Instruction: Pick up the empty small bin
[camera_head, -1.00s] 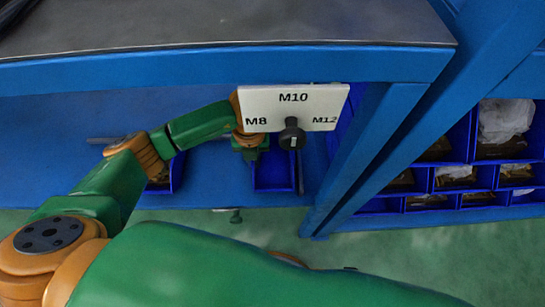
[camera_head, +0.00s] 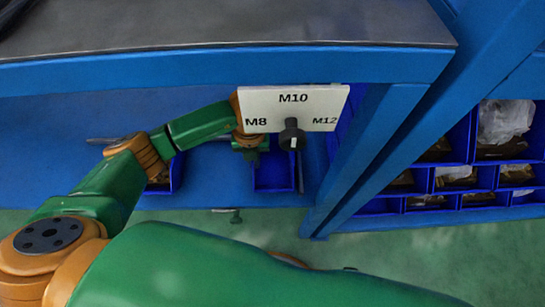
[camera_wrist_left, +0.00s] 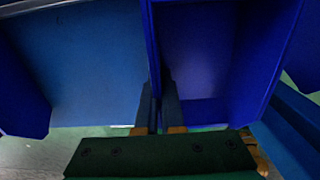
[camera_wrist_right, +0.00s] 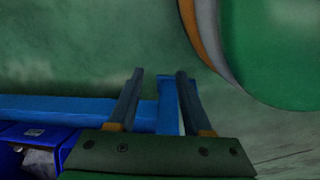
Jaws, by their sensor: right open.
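The empty small bin (camera_head: 273,172) is blue and stands on the blue shelf under the bench. My left gripper (camera_head: 250,155) reaches down at the bin's upper left side, partly hidden by the white sign. In the left wrist view the bin's bare inside (camera_wrist_left: 195,55) lies right of the fingers. The left fingers (camera_wrist_left: 159,100) are close together, one on each side of the bin's thin side wall, and look shut on it. My right gripper (camera_wrist_right: 160,75) is open and empty, away from the bin, with a blue frame bar behind its fingers.
A white sign (camera_head: 265,104) marked M8, M10 and M12 with a black knob (camera_head: 292,137) hangs over the bin. Another blue bin (camera_head: 176,175) stands to the left. A blue post (camera_head: 365,150) rises at the right. A rack of filled bins (camera_head: 455,178) is beyond it.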

